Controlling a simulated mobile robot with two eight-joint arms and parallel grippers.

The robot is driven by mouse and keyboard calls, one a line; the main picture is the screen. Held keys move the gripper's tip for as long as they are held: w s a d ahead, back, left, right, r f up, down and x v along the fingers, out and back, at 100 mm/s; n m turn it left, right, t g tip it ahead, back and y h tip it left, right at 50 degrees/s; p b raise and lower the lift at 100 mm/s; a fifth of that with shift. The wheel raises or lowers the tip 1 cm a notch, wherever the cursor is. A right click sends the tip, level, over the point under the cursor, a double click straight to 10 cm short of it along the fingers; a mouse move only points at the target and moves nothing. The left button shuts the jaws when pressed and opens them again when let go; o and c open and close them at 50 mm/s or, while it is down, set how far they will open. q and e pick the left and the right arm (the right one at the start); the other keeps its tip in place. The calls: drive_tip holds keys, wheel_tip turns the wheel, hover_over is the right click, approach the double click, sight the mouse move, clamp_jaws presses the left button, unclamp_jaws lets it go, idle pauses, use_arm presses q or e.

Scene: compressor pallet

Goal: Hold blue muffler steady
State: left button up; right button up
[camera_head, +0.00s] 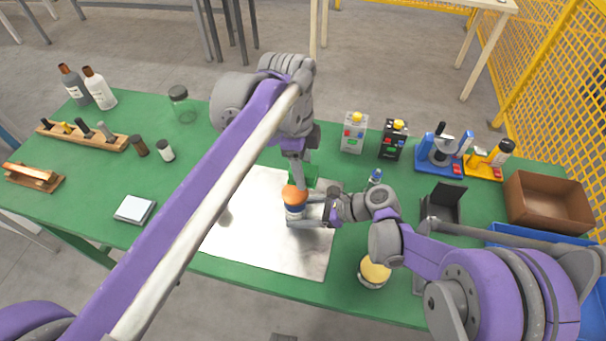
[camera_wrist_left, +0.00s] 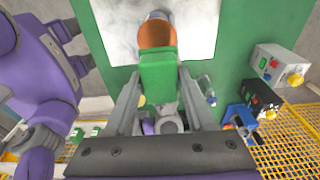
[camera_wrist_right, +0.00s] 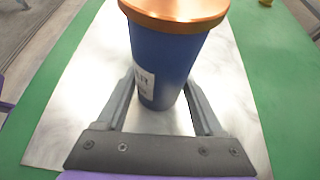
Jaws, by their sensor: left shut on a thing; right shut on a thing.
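The blue muffler (camera_head: 294,210), with a white label and a copper-orange top, stands upright on the pale metal sheet (camera_head: 250,240). My right gripper (camera_head: 307,212) is shut around its blue body, low down. The right wrist view shows the muffler (camera_wrist_right: 167,60) between the two fingers. My left gripper (camera_head: 299,174) is above and just behind the muffler, shut on a green block (camera_wrist_left: 158,75). In the left wrist view the block overlaps the orange top (camera_wrist_left: 157,34); I cannot tell whether they touch.
A grey box (camera_head: 354,133) and a black box (camera_head: 393,140) stand behind, with blue and yellow devices to their right. A small bottle (camera_head: 375,177) and a yellow-topped round item (camera_head: 374,271) are near my right arm. A brown open box (camera_head: 545,203) is at right.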

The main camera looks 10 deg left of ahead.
use_arm(q)
drive_tip(key=shift+r, duration=1.15)
use_arm(e)
drive_tip(key=o, duration=1)
drive_tip(key=v, duration=1.2)
